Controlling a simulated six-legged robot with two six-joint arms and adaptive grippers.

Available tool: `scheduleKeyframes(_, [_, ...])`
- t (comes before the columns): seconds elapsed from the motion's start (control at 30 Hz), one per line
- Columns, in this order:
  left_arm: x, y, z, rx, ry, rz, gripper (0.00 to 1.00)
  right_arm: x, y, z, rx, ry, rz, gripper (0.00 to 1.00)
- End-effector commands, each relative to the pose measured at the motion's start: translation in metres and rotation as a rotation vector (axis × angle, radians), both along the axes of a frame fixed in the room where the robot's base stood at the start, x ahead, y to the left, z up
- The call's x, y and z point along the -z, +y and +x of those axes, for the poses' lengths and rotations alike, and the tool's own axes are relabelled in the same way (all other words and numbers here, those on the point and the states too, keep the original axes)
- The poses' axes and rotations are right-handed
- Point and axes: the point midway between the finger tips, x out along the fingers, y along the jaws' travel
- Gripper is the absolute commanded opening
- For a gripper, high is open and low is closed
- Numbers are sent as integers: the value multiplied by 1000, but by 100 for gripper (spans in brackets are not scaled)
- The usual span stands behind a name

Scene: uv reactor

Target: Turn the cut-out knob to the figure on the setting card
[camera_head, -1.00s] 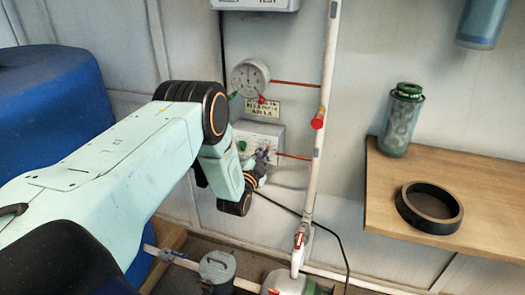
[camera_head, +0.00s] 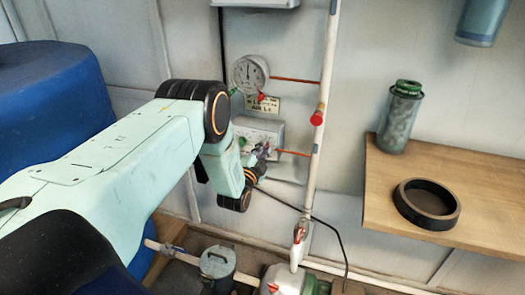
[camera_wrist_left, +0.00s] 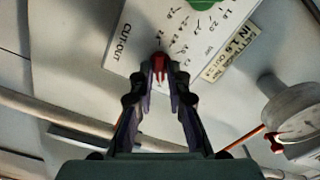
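The white control box (camera_head: 268,128) is on the wall. In the left wrist view its face (camera_wrist_left: 128,62) appears turned over, with the word CUT-OUT and a ring of figures. The red cut-out knob (camera_wrist_left: 160,66) is between the fingertips of my left gripper (camera_wrist_left: 162,72), which look closed on its sides. The exact figure the knob points to is too small to tell. In the head view my left gripper (camera_head: 257,156) is at the box front and hides the knob. The setting card (camera_head: 263,104) is above the box; it also shows in the wrist view (camera_wrist_left: 232,52). My right gripper is out of view.
A green knob (camera_wrist_left: 202,3) is on the same box. A round gauge (camera_head: 250,74) is above the card. A white upright pipe (camera_head: 322,150) with a red fitting stands to the right. A wooden shelf (camera_head: 490,200) holds a black ring (camera_head: 427,204) and a green-capped canister (camera_head: 400,118).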

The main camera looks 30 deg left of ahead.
Motion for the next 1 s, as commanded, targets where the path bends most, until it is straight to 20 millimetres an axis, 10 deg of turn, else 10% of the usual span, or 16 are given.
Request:
scheduleKeyframes(0.53, [0, -1, -5, -1, 2, -1, 32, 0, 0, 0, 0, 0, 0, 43])
scheduleKeyframes(1.0, [1, -18, -78, -2, 4, -3, 32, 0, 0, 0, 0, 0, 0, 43])
